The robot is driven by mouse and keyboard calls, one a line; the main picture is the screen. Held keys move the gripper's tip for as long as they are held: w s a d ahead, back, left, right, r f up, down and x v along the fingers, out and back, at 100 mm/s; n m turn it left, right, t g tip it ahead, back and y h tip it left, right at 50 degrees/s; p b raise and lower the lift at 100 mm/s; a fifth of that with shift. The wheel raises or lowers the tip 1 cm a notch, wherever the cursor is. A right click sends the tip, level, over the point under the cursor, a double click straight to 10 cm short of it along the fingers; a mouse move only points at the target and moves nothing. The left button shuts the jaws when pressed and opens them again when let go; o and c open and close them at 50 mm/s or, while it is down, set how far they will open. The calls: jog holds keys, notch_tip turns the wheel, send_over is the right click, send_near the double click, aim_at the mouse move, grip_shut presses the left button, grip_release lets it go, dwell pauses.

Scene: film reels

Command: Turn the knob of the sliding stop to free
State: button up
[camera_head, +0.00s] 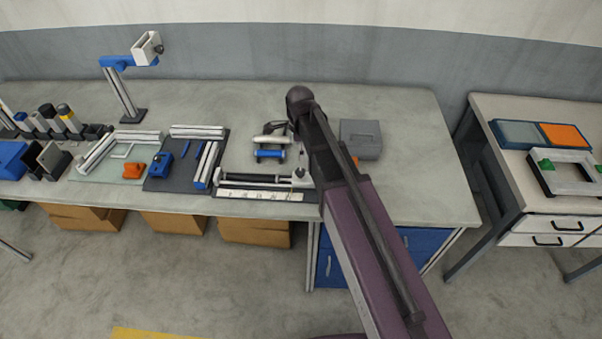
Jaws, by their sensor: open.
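A long fixture with a black rail (248,178) and a pale marked strip (262,195) lies at the front edge of the grey bench. At its right end is a small light block, which looks like the sliding stop (298,182), with a small dark knob (299,172) on top. The knob's setting is too small to read. My arm passes close on its right and hides what lies behind. My gripper (275,127) seems to be the dark part left of the arm, behind the rail and apart from the knob. It is open; its fingertips are not clear.
A pale cylinder (268,139) and a blue roller-like piece (270,155) lie behind the rail. A grey box (361,139) stands right of my arm. Dark mats with frame pieces are on the left. The bench's right end is clear.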

aim_at(300, 171)
jog(key=shift+f+b, duration=4.6)
jog(key=shift+f, duration=0.3)
